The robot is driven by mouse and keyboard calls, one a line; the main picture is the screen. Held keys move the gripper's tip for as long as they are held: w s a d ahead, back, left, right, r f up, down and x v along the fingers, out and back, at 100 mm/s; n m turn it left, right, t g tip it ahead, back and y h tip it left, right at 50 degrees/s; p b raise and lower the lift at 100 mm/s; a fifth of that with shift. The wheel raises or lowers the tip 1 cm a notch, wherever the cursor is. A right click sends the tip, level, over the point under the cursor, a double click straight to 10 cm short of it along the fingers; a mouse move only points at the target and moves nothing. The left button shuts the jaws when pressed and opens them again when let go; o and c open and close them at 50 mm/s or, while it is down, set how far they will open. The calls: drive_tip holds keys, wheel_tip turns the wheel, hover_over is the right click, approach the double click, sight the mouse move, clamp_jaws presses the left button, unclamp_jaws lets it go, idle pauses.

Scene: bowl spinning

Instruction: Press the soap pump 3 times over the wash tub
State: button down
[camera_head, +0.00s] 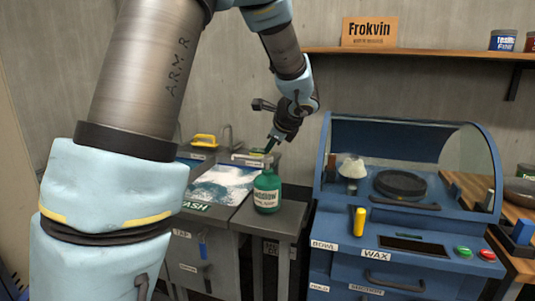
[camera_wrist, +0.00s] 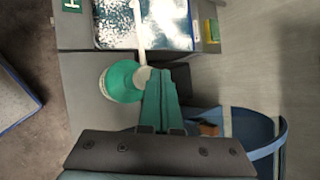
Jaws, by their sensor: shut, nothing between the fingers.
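The green soap bottle (camera_head: 267,192) stands upright on the dark counter just right of the wash tub (camera_head: 222,184), which holds foamy water. In the wrist view the bottle (camera_wrist: 120,82) is seen from above. Its white pump (camera_wrist: 142,74) has a long spout (camera_wrist: 138,25) reaching over the tub (camera_wrist: 112,36). My gripper (camera_head: 268,149) is shut and empty, pointing down above the bottle. In the wrist view the closed green fingers (camera_wrist: 158,76) appear right beside the pump head and partly cover it. I cannot tell whether they touch it.
A blue wax machine (camera_head: 385,240) with a clear curved hood stands to the right, with a yellow handle (camera_head: 360,221) on its front. A faucet (camera_head: 229,138) and a yellow brush (camera_head: 204,140) are behind the tub. A shelf (camera_head: 420,53) runs along the wall.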

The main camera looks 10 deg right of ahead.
drive_tip(key=shift+r, duration=0.3)
wheel_tip(320, 180, up, 5)
drive_tip(key=p, duration=0.4)
idle(2.6)
